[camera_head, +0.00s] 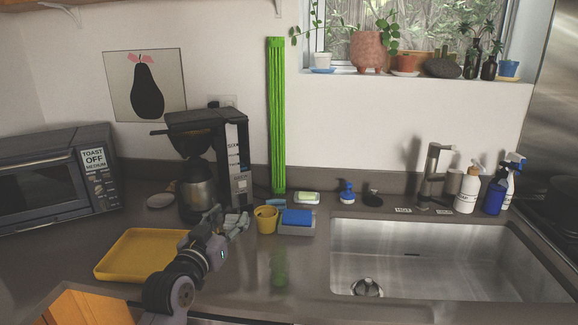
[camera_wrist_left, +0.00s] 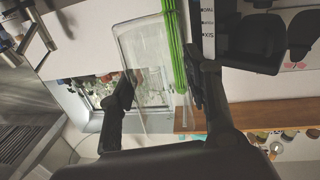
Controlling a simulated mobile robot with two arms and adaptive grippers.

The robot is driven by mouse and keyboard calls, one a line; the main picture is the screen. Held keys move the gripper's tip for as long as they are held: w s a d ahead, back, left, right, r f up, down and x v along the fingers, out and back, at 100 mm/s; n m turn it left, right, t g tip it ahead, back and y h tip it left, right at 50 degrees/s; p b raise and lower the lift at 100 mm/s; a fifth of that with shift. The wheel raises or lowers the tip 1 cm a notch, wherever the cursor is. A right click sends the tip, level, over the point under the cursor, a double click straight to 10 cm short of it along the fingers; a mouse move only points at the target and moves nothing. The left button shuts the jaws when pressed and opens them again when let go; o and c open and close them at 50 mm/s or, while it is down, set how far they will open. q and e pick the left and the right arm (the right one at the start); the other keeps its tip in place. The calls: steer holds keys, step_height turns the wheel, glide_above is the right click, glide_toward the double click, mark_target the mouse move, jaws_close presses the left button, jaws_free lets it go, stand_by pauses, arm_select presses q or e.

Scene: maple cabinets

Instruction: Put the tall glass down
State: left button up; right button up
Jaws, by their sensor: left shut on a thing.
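The tall glass (camera_wrist_left: 140,45) is clear and shows in the left wrist view, between the two fingers of my left gripper (camera_wrist_left: 163,82). The gripper is shut on it. In the head view my left gripper (camera_head: 236,222) is over the counter (camera_head: 330,308), in front of the coffee maker and left of the yellow cup. I cannot make out the glass there, nor tell whether its base touches the counter. My right gripper is in neither view.
A yellow tray (camera_head: 125,271) lies left of my gripper. The coffee maker (camera_head: 238,165), yellow cup (camera_head: 266,219), blue sponge (camera_head: 296,217) and tall green object (camera_head: 277,115) stand behind or right of it. The sink (camera_head: 450,260) is at right. The front counter between gripper and sink is clear.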

arm_select(q)
steer(key=s+d+f+y, duration=0.1)
steer(key=s+f, duration=1)
steer(key=s, duration=0.3)
steer(key=s+f+n+y, duration=0.1)
steer(key=s+n+y, duration=0.1)
steer(key=s, duration=1.2)
steer(key=shift+s+a+f, duration=0.2)
steer(key=shift+a+f, duration=0.05)
steer(key=shift+a, duration=0.15)
steer(key=shift+r, duration=0.1)
